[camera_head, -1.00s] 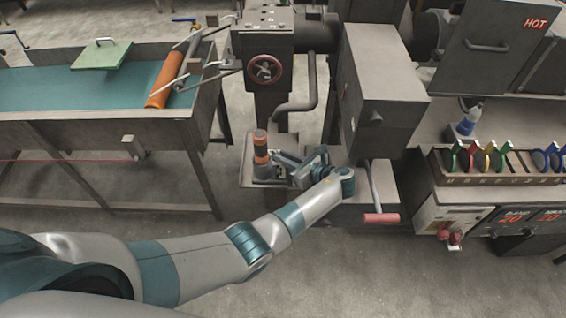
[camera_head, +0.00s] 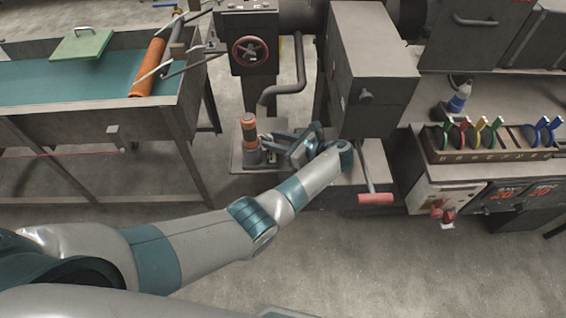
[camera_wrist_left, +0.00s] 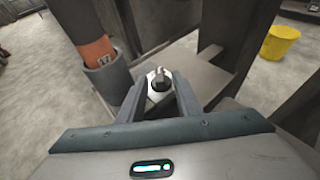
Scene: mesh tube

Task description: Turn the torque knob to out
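My left gripper (camera_head: 270,143) reaches over a grey base on the bench, just right of an upright orange-and-grey cylinder (camera_head: 250,132). In the left wrist view, its two fingers (camera_wrist_left: 157,98) are apart. Between and beyond their tips is a small metal knob (camera_wrist_left: 160,78) on a pale plate with a dark round centre. The fingers do not clearly touch it. The knob cannot be made out in the head view, and I see no readable in or out mark. The orange cylinder (camera_wrist_left: 95,48), marked 17, stands in a grey sleeve to the left. My right gripper is not visible.
A red handwheel (camera_head: 250,50) is on the machine behind. A grey box housing (camera_head: 372,75) and a red-handled lever (camera_head: 376,198) stand to the right of my gripper. A rack of coloured tools (camera_head: 480,150) is further right. The floor in front is clear.

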